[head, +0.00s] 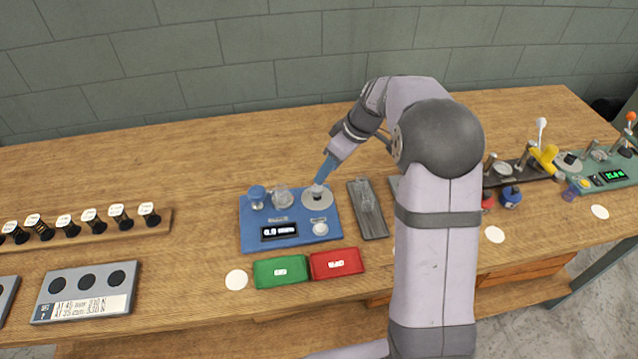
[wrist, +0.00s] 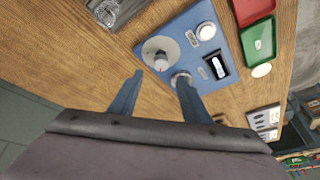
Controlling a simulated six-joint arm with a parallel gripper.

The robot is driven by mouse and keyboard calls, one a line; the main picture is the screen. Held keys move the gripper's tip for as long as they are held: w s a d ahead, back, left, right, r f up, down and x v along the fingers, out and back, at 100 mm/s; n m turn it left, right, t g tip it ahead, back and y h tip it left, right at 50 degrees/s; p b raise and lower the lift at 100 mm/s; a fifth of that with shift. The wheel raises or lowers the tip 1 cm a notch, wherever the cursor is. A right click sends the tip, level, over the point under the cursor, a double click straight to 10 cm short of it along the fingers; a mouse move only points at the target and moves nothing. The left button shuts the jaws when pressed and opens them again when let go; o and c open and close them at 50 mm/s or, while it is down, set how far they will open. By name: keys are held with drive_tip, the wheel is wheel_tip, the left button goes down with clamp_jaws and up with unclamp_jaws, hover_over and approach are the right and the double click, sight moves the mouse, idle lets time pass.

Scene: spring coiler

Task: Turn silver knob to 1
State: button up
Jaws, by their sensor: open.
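A blue panel (head: 262,222) sits on the bench with a small display (head: 279,231) reading about 0.0. Which knob the task calls silver is unclear, and the scale numbers are unreadable. My gripper (head: 321,179) is open and points down over the grey disc.
A grey tray (head: 368,211) lies to the right. Green (head: 281,271) and red (head: 337,263) boxes lie in front. My arm hides bench right of the tray.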

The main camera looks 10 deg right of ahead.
sight(317, 187)
drive_tip(key=shift+s+n, duration=0.15)
drive_tip(key=shift+n, duration=0.95)
drive_tip(key=shift+f, duration=0.1)
drive_tip(key=shift+p+x, duration=1.3)
drive_tip(key=shift+x, duration=2.35)
drive_tip(key=shift+c, duration=0.5)
drive_tip(key=c, duration=0.9)
